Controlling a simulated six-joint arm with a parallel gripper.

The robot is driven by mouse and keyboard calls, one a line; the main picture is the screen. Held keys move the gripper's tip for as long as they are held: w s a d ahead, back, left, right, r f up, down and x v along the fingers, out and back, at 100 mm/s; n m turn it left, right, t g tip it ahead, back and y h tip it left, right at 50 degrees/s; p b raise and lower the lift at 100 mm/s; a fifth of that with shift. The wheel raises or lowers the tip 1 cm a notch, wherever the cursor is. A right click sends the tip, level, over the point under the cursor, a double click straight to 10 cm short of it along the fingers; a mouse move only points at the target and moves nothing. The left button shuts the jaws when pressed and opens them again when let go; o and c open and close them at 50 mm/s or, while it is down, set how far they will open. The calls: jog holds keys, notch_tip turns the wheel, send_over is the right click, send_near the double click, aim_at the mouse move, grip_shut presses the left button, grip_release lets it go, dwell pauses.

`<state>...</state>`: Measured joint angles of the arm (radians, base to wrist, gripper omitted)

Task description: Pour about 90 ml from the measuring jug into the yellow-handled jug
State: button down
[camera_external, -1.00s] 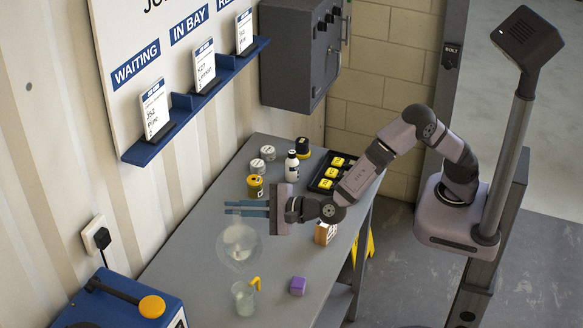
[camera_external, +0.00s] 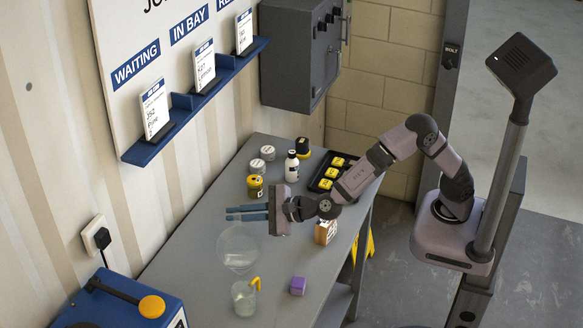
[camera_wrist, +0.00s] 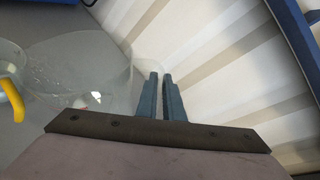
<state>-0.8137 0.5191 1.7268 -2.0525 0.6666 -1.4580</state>
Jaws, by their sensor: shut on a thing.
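My gripper (camera_external: 247,212) is shut on the clear measuring jug (camera_external: 238,247), close to its top. The jug hangs in front of the fingers, with pale liquid low inside. It is see-through, so its exact tilt and level are hard to read. The yellow-handled jug (camera_external: 244,299) stands on the bench just below it in the picture, its handle (camera_external: 255,283) towards the upper right. I cannot tell how much it holds. In the wrist view my fingers (camera_wrist: 161,95) are close together by the measuring jug's clear wall (camera_wrist: 100,70); the yellow handle (camera_wrist: 12,98) shows at left.
A purple block (camera_external: 298,285) lies right of the yellow-handled jug. A yellow tin (camera_external: 255,186), a white bottle (camera_external: 292,167) and a black tray (camera_external: 330,172) of yellow pieces stand farther back. A blue machine (camera_external: 130,305) is at lower left, near the wall.

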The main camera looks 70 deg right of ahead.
jog(key=d+f+b, duration=0.1)
jog(key=b, duration=0.1)
jog(key=w+d+m+b, duration=0.1)
jog(key=shift+w+d+f+m+y+b, duration=0.2)
jog(key=shift+f+m+y+b, duration=0.1)
jog(key=shift+f+y+b, duration=0.1)
jog(key=w+d+f+m+g+y+b, duration=0.2)
jog(key=f+b, duration=0.3)
jog(key=b, duration=0.4)
jog(key=shift+w+d+m+b, duration=0.15)
jog(key=shift+d+m+b, duration=0.25)
jog(key=shift+d+m, duration=0.5)
jog(key=shift+f, duration=0.1)
